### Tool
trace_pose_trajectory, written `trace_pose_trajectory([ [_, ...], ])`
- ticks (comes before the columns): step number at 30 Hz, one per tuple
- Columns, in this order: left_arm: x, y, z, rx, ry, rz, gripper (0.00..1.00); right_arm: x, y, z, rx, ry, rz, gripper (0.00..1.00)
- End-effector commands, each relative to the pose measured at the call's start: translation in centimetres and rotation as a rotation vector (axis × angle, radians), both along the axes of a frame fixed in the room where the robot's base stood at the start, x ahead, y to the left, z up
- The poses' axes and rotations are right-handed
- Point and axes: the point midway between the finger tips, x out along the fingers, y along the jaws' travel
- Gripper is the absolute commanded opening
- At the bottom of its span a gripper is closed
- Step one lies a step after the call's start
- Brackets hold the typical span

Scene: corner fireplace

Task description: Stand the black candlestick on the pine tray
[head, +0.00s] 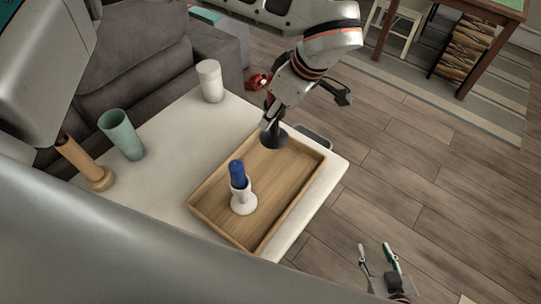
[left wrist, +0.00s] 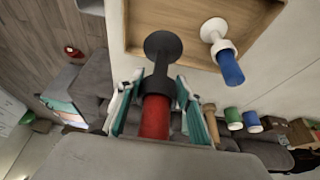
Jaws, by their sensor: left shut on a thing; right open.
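The black candlestick (head: 274,138) is upright in my left gripper (head: 269,112), its base over the far edge of the pine tray (head: 222,226). I cannot tell if the base touches the tray. In the left wrist view, the black candlestick (left wrist: 163,46) holds a red candle (left wrist: 155,118) between the teal-padded fingers of my left gripper (left wrist: 155,108). A white candlestick (head: 243,201) with a blue candle (head: 237,174) stands on the tray nearer me. My right gripper (head: 380,262) is open and empty, low at the right, away from the table.
The tray lies on a white table (head: 165,195). A white cylinder (head: 210,82), a teal cup (head: 121,137) and a wooden candlestick (head: 84,163) stand left of it. A grey sofa (head: 135,58) borders the table. Bare tray floor lies around the white candlestick.

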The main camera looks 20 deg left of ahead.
Motion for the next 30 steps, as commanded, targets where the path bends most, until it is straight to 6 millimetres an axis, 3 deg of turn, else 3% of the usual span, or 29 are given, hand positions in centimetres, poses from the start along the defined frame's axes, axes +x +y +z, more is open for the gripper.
trace_pose_trajectory([
  [6,-0.1,0.0,-5.5,-0.001,0.004,-0.001,0.13,0.4,-0.1,0.9,0.000,-0.009,-0.001,0.41],
  [12,-0.1,0.0,-9.4,-0.001,0.002,-0.001,0.13,0.6,-0.1,1.6,0.001,-0.017,-0.001,0.41],
  [30,0.1,0.0,-14.6,-0.002,-0.002,-0.002,0.13,0.4,-0.2,1.5,-0.003,-0.009,0.000,0.41],
])
